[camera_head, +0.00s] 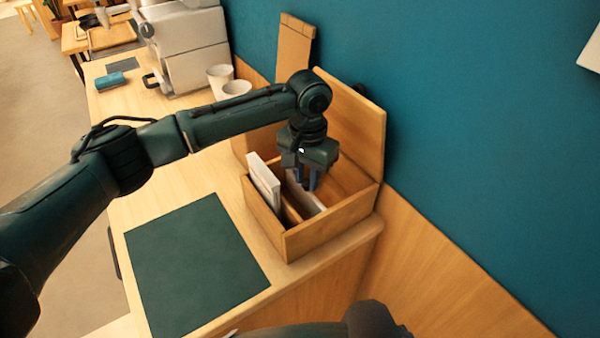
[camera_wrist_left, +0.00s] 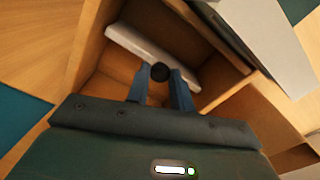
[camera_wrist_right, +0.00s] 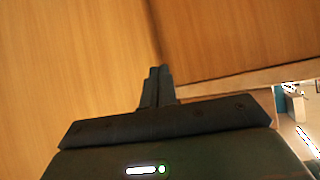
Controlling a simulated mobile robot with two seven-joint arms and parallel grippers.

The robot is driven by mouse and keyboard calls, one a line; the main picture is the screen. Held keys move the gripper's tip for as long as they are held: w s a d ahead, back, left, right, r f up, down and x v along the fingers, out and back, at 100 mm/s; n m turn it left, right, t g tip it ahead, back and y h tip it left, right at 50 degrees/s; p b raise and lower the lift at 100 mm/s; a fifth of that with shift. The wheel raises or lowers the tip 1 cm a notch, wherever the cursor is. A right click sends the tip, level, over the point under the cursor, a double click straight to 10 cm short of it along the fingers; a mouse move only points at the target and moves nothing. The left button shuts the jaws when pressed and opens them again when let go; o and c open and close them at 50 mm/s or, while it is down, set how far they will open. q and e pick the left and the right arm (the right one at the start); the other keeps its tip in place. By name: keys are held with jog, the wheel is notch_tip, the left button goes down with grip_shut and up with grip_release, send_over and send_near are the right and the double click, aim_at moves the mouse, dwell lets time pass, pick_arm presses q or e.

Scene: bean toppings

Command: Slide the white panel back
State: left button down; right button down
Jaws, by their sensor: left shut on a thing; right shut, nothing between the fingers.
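The white panel (camera_wrist_left: 150,50) stands inside an open wooden box (camera_head: 335,227) on the counter; part of it also shows in the head view (camera_head: 309,200). A round black knob (camera_wrist_left: 160,71) shows in front of the panel. My left gripper (camera_head: 308,182) reaches down into the box, and its fingers (camera_wrist_left: 162,85) are shut on the knob. The arm hides part of the box interior in the head view. My right gripper (camera_wrist_right: 157,85) is shut and empty, close to a wooden surface. Its fingers are not visible in the head view.
White flat items (camera_head: 263,182) stand in the box's left compartment, behind a wooden divider. The raised wooden lid (camera_head: 355,120) is by the teal wall. A dark green mat (camera_head: 195,262) lies at the front. White cups (camera_head: 236,88) and a white machine (camera_head: 190,50) stand farther back.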

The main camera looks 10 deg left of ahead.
pick_arm(q)
jog(key=shift+w+d, duration=0.45)
jog(key=shift+w, duration=0.05)
jog(key=shift+s+a, duration=0.1)
jog(key=c, duration=1.2)
grip_release()
notch_tip(320, 180, up, 13)
jog(key=b, duration=0.1)
jog(key=shift+r, duration=0.1)
